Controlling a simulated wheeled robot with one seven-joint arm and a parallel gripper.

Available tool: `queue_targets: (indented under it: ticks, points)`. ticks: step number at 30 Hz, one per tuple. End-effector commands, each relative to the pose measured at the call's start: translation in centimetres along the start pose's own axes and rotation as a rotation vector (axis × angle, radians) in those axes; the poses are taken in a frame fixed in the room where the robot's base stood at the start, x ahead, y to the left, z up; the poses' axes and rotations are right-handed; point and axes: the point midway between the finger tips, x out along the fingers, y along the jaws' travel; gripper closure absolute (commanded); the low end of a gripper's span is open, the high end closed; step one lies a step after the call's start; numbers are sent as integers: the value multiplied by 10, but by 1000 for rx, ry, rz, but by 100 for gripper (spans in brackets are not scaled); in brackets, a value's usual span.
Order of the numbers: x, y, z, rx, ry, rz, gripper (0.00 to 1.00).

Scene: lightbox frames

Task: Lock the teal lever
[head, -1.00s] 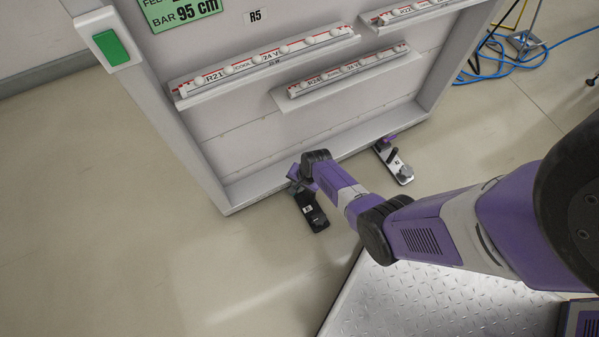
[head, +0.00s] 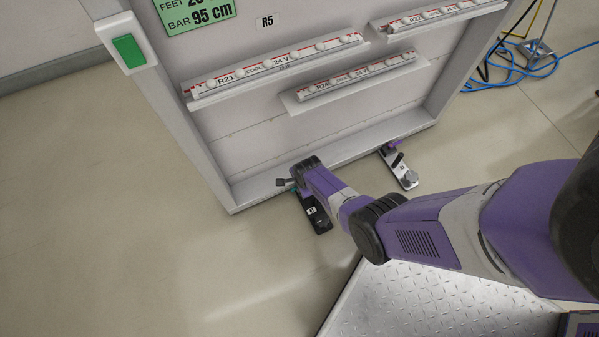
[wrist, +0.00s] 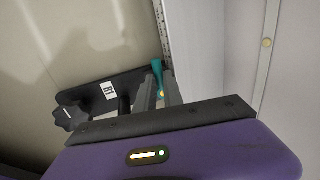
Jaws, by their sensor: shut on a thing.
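The teal lever (wrist: 157,70) shows in the wrist view at the frame's metal edge, beside a black foot plate (wrist: 110,88) with an "R" label. My gripper (wrist: 157,90) is shut on the lever; the two grey fingers sit around its lower part, and its upper end sticks out beyond them. In the head view my gripper (head: 285,183) is down at the lower left of the panel frame, and my wrist hides most of the lever. The black foot plate (head: 320,217) lies on the floor just below my wrist.
A dark star knob (wrist: 70,116) stands on the plate's outer end. A second, pale foot with a purple lever (head: 391,147) stands to the right. The upright panel (head: 240,125) with rails rises close behind. Floor at left is clear; blue cable (head: 510,72) lies far right.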

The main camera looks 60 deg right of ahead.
Motion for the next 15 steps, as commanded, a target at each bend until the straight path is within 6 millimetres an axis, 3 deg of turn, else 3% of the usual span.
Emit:
queue_targets:
  ticks: [12,13,15]
  points:
    - [0,0,-1,5,2,-2,100]
    - [0,0,-1,5,2,-2,82]
    - [0,0,-1,5,2,-1,68]
